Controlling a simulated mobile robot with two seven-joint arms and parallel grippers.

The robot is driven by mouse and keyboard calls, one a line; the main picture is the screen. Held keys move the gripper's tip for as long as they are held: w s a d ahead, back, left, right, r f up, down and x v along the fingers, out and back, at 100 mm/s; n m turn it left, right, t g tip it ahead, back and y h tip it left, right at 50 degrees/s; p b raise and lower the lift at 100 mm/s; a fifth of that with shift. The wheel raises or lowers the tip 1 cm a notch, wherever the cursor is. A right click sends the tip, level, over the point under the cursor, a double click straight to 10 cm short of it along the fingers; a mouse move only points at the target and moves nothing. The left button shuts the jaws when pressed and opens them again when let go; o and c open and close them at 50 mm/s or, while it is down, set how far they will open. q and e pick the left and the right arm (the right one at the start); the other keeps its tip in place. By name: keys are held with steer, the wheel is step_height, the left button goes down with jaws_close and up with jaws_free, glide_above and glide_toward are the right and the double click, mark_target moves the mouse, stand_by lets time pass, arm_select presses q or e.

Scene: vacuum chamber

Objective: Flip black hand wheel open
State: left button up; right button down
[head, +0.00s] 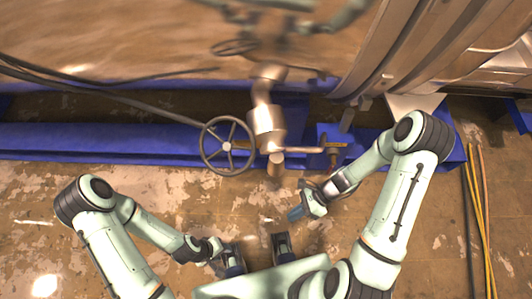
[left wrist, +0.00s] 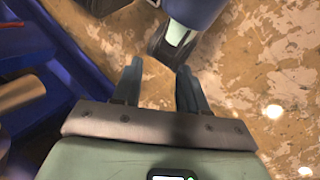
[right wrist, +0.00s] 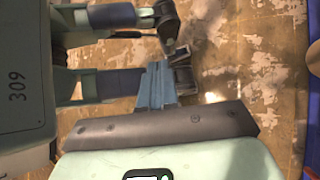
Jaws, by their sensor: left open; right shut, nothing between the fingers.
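The black hand wheel (head: 227,146) is a spoked ring on the left side of a metallic valve body (head: 266,122), in front of the blue frame. My left gripper (head: 235,264) is open and empty, below the wheel in the head view and apart from it. Its spread fingers show in the left wrist view (left wrist: 160,86) over bare floor. My right gripper (head: 295,213) is shut and empty, below and right of the wheel, apart from the valve. Its closed fingers show in the right wrist view (right wrist: 157,82). I cannot make out the wheel in either wrist view.
A blue frame (head: 110,140) runs along the chamber's base. A small handle (head: 333,152) sticks out right of the valve. Dark cables (head: 90,90) cross at left, yellow cables (head: 480,210) lie at right. The stained floor (head: 180,195) below the wheel is clear.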

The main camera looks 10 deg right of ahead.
arm_select(q)
step_height(320, 180, down, 7)
steer(key=b, duration=0.5)
steer(key=shift+r, duration=0.2)
arm_select(e)
steer(key=w+d+r+m+t+y, duration=0.3)
steer(key=w+r+m+t, duration=0.1)
steer(key=w+r+m, duration=0.2)
steer(key=w+d+r+m+t+y, duration=0.3)
steer(key=w+r+m+t, duration=0.2)
steer(key=w, duration=0.3)
steer(key=shift+d+r+m, duration=0.3)
steer(key=shift+r+m, duration=0.1)
steer(key=shift+r, duration=0.1)
arm_select(q)
steer(key=shift+w+f+b, duration=0.3)
steer(key=shift+f+b, duration=0.45)
steer(key=shift+b, duration=0.35)
arm_select(e)
steer(key=w+r+x, duration=0.1)
steer(key=w+x, duration=0.1)
steer(key=x, duration=1.1)
steer(key=shift+d+r, duration=0.35)
steer(key=shift+r, duration=0.15)
